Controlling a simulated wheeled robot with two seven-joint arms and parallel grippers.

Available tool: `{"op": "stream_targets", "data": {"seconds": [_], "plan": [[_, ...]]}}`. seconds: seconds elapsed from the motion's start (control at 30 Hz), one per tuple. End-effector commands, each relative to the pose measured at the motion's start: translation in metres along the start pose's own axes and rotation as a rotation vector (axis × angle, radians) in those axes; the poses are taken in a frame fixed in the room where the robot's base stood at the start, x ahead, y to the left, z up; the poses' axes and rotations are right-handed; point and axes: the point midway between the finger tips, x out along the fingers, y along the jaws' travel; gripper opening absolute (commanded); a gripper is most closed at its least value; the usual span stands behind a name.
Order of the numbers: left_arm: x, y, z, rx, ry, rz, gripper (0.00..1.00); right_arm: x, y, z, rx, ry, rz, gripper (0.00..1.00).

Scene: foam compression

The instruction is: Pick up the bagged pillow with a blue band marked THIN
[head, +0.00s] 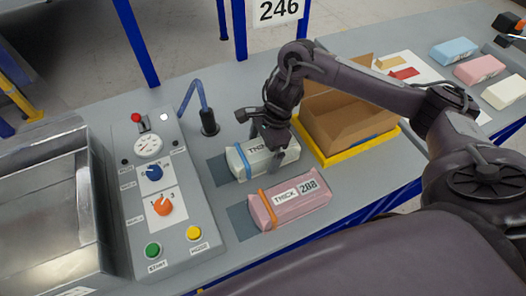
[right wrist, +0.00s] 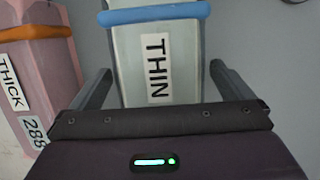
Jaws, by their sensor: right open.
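The bagged pillow with a blue band (head: 258,158) lies on the table in the head view, whitish-green, with its label partly hidden by my gripper. In the right wrist view the THIN pillow (right wrist: 158,65) lies between my two fingers, its blue band (right wrist: 153,14) near the top edge. My right gripper (head: 268,150) is open, reaching down over the pillow with a finger on either side. In the wrist view the right gripper (right wrist: 155,88) shows a gap between each finger and the pillow, narrower on the right. My left gripper is not in view.
A pink pillow marked THICK (head: 290,205) with an orange band lies close in front. An open cardboard box (head: 345,125) on a yellow-edged base stands to the right. A control panel (head: 155,190) and metal bin (head: 50,200) stand left. Several coloured blocks (head: 480,68) lie far right.

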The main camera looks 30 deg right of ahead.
Motion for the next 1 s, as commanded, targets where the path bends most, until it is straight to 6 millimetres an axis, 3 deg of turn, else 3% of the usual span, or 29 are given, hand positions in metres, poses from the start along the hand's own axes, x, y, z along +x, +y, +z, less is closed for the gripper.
{"op": "stream_targets", "data": {"seconds": [0.13,0.4,0.73,1.0], "plan": [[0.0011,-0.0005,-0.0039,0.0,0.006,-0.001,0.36,0.0159,0.0005,0.0012,0.0,-0.002,0.002,1.0],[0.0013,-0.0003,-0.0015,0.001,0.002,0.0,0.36,0.0177,-0.0002,0.0005,-0.002,0.001,-0.001,1.0],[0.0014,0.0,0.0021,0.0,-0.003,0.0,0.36,0.0175,-0.0001,0.0006,-0.001,0.0,-0.001,0.58],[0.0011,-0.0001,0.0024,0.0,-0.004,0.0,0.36,0.0163,-0.0004,0.0009,-0.002,0.0,-0.001,0.58]]}}
